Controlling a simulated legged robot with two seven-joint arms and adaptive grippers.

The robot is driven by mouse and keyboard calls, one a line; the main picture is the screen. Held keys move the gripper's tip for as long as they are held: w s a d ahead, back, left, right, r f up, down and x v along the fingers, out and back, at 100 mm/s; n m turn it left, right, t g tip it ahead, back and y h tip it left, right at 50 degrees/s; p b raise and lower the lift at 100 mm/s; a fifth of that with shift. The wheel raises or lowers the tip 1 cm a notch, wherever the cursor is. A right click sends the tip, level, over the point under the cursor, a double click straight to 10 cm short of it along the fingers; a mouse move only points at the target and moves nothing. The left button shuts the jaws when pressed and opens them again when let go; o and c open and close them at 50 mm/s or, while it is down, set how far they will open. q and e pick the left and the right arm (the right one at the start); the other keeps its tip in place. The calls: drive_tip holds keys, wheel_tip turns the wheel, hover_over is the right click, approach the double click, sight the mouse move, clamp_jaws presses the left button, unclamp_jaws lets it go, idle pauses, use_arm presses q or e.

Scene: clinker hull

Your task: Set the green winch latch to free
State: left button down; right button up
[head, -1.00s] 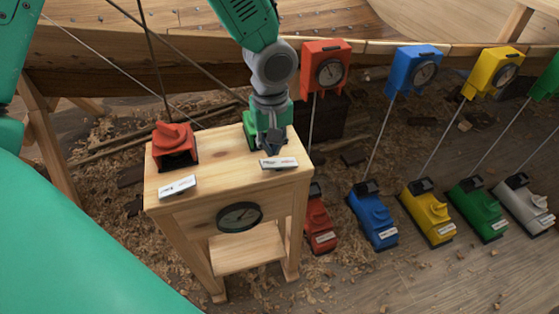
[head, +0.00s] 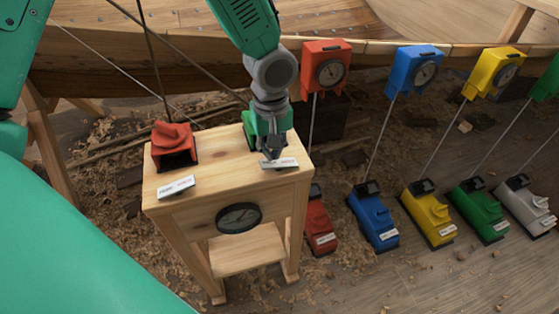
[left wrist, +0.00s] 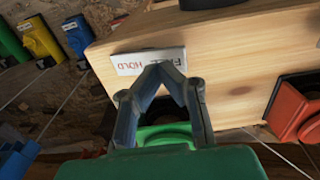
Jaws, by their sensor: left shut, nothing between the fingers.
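A green latch (head: 250,127) stands at the back right of the wooden bench, mostly hidden behind my left gripper. Bright green also shows between and below the fingers in the left wrist view (left wrist: 165,134). In front of it a white label (head: 286,163) lies on the bench top; it reads FREE and HOLD in the left wrist view (left wrist: 135,63). My left gripper (head: 270,155) points down over the latch, fingertips together and empty, close to the label. I cannot tell whether it touches the latch, nor which way the latch is set. My right gripper is not in view.
The bench (head: 215,165) also bears a red latch (head: 174,147) with its own label (head: 177,187), and a dial (head: 239,217) on its front. Colored winches, including a green one (head: 479,211), stand on the floor to the right. The hull (head: 160,60) runs behind.

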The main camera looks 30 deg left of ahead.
sight(273, 162)
use_arm(q)
drive_tip(key=shift+f+b, duration=0.6)
drive_tip(key=shift+f, duration=0.55)
idle(0.4)
wheel_tip(273, 162, up, 7)
drive_tip(key=p, duration=0.7)
idle(0.5)
drive_tip(key=s+f, duration=0.1)
drive_tip(key=f, duration=0.1)
drive_tip(key=s+d+f+m, duration=0.1)
drive_tip(key=s+f, duration=0.1)
drive_tip(key=s+f+m+b, duration=0.1)
drive_tip(key=s+f, duration=0.1)
drive_tip(key=f, duration=0.1)
drive_tip(key=shift+d+h, duration=0.2)
drive_tip(key=shift+h, duration=0.2)
drive_tip(key=s+a+f+m+b, duration=0.1)
drive_tip(key=s+f+m, duration=0.3)
drive_tip(key=s, duration=0.5)
drive_tip(key=s+a+f+m+b, duration=0.1)
drive_tip(key=s+f+m, duration=0.3)
drive_tip(key=s+f, duration=0.4)
drive_tip(key=shift+s+a+f+m+t+y, duration=0.3)
drive_tip(key=shift+s+f+y, duration=0.05)
drive_tip(key=shift+f+y, duration=0.1)
